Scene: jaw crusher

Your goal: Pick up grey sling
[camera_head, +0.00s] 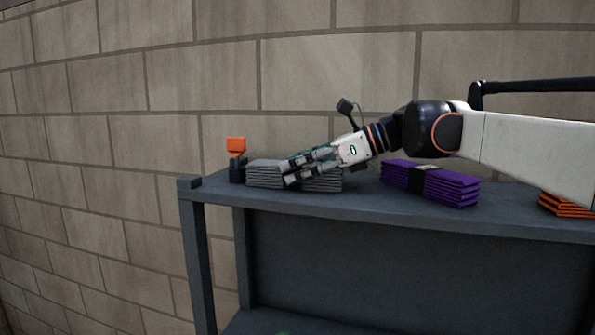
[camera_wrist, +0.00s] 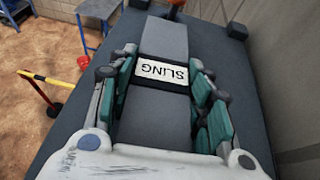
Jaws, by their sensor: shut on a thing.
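The grey sling (camera_head: 265,174) is a folded stack on the top shelf of the dark grey rack, near its left end. My gripper (camera_head: 287,174) reaches in from the right and its fingers are at the middle of the sling. In the wrist view the grey sling (camera_wrist: 163,110) has a black band with a white label reading SLING. My gripper (camera_wrist: 162,75) has one finger on each side of the band and is shut on the sling. In the head view the sling appears at shelf level; I cannot tell whether it is clear of the surface.
An orange and black item (camera_head: 236,146) stands just left of the sling. A purple sling (camera_head: 405,180) and an orange sling (camera_head: 565,206) lie to the right on the shelf (camera_head: 360,203). A brick wall (camera_head: 330,75) is close behind. The wrist view shows a yellow-and-red barrier (camera_wrist: 45,80).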

